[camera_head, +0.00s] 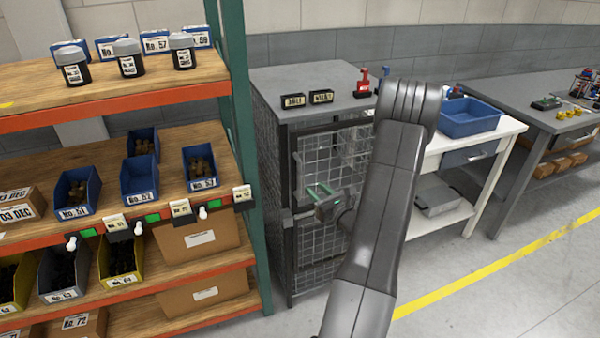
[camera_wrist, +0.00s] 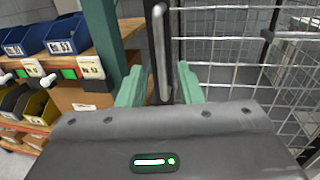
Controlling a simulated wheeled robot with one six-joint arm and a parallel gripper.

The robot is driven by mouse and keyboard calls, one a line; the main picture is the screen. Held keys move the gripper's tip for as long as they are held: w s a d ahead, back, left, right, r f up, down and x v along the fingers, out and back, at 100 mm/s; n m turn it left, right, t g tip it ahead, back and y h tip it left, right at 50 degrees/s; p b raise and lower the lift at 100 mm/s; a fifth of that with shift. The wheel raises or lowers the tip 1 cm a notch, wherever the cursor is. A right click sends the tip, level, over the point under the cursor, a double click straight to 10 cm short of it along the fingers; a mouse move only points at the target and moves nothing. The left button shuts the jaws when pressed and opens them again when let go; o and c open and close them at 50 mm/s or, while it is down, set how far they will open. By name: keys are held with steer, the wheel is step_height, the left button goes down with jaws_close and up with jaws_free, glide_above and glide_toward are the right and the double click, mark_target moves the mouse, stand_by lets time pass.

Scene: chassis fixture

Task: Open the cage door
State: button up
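The cage (camera_head: 272,165) is a dark grey metal cabinet with wire mesh sides, standing right of the shelf rack. Its mesh door (camera_head: 312,152) faces me and looks shut in its frame; my arm hides its right part. In the wrist view, the door mesh (camera_wrist: 226,50) fills the right side, and a vertical grey bar handle (camera_wrist: 159,45) stands near its left edge. My gripper (camera_head: 322,190) is in front of the door at mid height. Its green fingers (camera_wrist: 160,78) are apart, one on each side of the handle's lower part, with gaps visible on both sides.
The shelf rack (camera_head: 236,80) with blue bins stands close on the left; its green post is near my gripper. Two black labelled blocks (camera_head: 321,96) and red tools (camera_head: 364,82) sit on the cage top. A white table (camera_head: 490,140) with a blue bin (camera_head: 468,118) stands right.

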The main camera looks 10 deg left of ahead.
steer(key=p+x, duration=0.2)
steer(key=x, duration=0.8)
steer(key=shift+w+a, duration=0.1)
steer(key=shift+a, duration=0.1)
jaws_close()
